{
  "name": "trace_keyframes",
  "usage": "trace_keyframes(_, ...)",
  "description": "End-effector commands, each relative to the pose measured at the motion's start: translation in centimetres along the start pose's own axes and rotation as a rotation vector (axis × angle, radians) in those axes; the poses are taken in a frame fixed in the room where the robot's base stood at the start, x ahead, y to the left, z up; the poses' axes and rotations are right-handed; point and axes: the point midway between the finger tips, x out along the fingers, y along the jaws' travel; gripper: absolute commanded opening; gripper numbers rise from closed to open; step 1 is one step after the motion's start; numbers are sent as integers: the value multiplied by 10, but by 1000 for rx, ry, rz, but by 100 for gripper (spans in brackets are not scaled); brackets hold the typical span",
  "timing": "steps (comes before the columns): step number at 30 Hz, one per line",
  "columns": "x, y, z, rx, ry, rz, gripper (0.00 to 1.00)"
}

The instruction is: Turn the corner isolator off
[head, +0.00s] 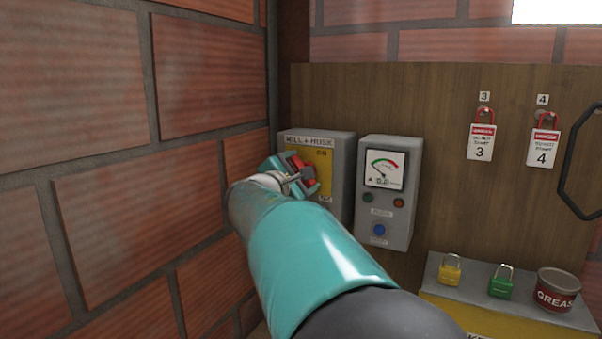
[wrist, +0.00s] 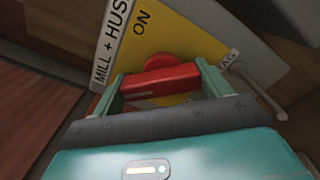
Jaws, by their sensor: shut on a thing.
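The corner isolator is a grey box (head: 341,146) labelled "MILL + HUSK" with a yellow plate (head: 322,160), mounted at the left end of the wooden board, close to the brick wall. Its red handle (wrist: 160,82) lies between the fingers of my gripper (wrist: 160,88) in the wrist view. My gripper is shut on the handle; it also shows in the head view (head: 300,175). The word "ON" (wrist: 141,21) shows on the plate. My arm and gripper hide part of the box front, and I cannot tell the handle's exact position against the markings.
A grey meter box (head: 387,190) with a gauge and buttons stands just right of the isolator. The brick wall (head: 110,170) is close on the left. Tags (head: 481,142) hang on the board. A yellow padlock (head: 450,270), green padlock (head: 501,282) and grease tin (head: 557,290) sit lower right.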

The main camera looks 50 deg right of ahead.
Motion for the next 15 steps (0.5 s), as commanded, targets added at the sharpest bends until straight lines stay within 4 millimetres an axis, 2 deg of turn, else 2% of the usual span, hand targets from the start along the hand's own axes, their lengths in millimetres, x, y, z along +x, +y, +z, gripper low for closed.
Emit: trace_keyframes(15, 0, 0, -4, -488, 4, 3, 54)
